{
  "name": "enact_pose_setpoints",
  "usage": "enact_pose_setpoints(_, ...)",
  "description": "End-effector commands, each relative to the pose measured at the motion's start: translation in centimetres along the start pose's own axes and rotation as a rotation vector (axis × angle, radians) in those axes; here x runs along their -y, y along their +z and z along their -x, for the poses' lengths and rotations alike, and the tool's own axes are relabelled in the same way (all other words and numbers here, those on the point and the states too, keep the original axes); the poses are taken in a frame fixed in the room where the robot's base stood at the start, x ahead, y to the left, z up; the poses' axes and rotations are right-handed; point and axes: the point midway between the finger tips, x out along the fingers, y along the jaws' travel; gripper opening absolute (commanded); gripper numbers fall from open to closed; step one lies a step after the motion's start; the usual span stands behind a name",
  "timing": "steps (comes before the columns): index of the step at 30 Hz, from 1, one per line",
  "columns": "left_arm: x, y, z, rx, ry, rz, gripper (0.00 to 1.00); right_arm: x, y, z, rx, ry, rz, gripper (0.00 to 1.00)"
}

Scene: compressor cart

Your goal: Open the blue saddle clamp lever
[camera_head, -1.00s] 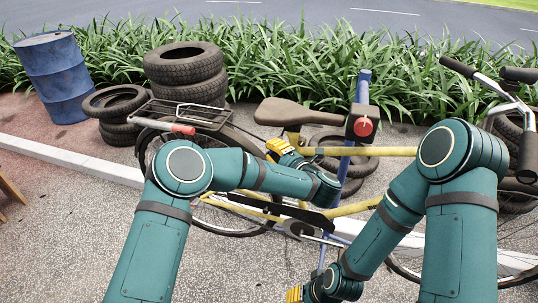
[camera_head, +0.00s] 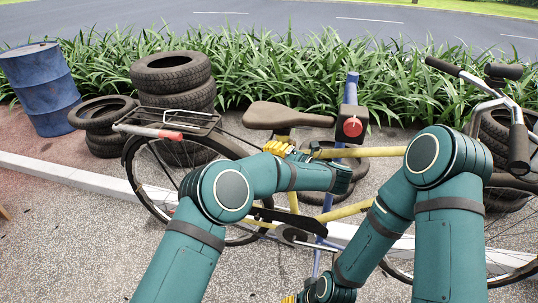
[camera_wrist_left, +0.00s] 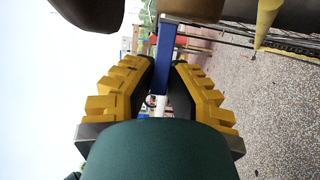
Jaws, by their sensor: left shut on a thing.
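The blue clamp lever (camera_wrist_left: 164,45) shows in the left wrist view as a blue bar between the yellow-padded fingers of my left gripper (camera_wrist_left: 161,72). The fingers are shut on it. In the head view my left gripper (camera_head: 277,147) is just below the brown saddle (camera_head: 279,115), at the seat post of the yellow bicycle (camera_head: 349,210). The lever is hidden there by the gripper. My right gripper (camera_head: 289,299) is low at the bottom edge and mostly cut off, so its opening is unclear.
A blue stand pole (camera_head: 350,92) with a red-knobbed clamp (camera_head: 352,127) holds the bicycle, right of my left gripper. The rear rack (camera_head: 180,120) is at the left. Stacked tyres (camera_head: 172,75) and a blue barrel (camera_head: 40,85) stand behind. Bare pavement (camera_head: 80,235) is at the front left.

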Motion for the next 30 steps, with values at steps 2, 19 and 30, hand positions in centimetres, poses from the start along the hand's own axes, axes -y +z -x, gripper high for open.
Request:
enact_pose_setpoints(2, -0.3, 0.1, -0.2, 0.0, 0.003, 0.006, 0.0, 0.0, 0.0, 0.0, 0.0, 0.0, 0.0, 0.47)
enact_pose_setpoints(19, -0.1, 0.1, 0.6, 0.003, 0.003, 0.002, 0.45, 0.0, 0.0, 0.0, 0.0, 0.0, 0.0, 0.47)
enact_pose_setpoints(30, -0.2, 0.1, 7.4, 0.004, 0.004, 0.003, 0.45, 0.0, 0.0, 0.0, 0.0, 0.0, 0.0, 0.47)
